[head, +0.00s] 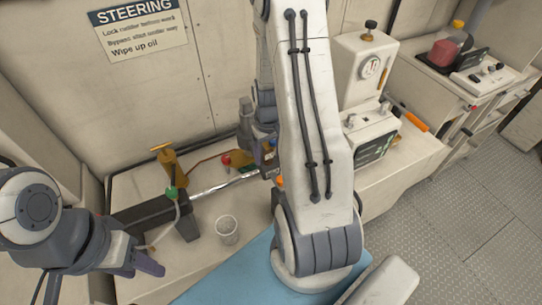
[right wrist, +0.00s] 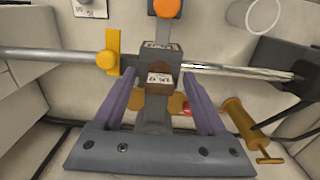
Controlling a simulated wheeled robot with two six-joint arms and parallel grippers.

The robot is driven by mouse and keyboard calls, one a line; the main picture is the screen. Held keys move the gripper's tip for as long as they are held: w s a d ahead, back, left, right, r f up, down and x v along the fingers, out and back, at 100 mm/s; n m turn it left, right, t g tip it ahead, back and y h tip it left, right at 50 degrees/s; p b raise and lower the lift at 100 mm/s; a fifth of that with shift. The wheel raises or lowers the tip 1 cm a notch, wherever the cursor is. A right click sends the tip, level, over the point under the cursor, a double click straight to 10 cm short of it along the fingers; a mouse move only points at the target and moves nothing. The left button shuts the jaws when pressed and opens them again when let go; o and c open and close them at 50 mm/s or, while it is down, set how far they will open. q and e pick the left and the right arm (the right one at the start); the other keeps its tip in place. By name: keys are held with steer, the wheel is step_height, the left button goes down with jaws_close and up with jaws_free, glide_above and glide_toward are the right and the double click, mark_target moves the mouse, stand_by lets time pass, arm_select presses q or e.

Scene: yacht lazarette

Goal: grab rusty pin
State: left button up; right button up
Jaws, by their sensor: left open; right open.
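In the right wrist view, a brown, rusty-looking piece (right wrist: 158,88), which looks like the rusty pin, sits at a grey labelled block (right wrist: 158,56). My right gripper (right wrist: 161,93) is open, its two purple fingers on either side of the block and the brown piece, with gaps showing. In the head view my right arm mostly hides this gripper (head: 268,150), and I cannot make out the pin there. My left gripper (head: 140,262) is open and empty at the lower left, apart from the steering assembly.
A shiny rod (right wrist: 235,70) runs through the block, with a yellow bracket (right wrist: 113,50) beside it. A clear cup (head: 227,229) stands near a blue mat (head: 225,278). A white gauge unit (head: 362,68) stands to the right.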

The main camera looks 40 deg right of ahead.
steer(key=shift+f, duration=0.1)
jaws_close()
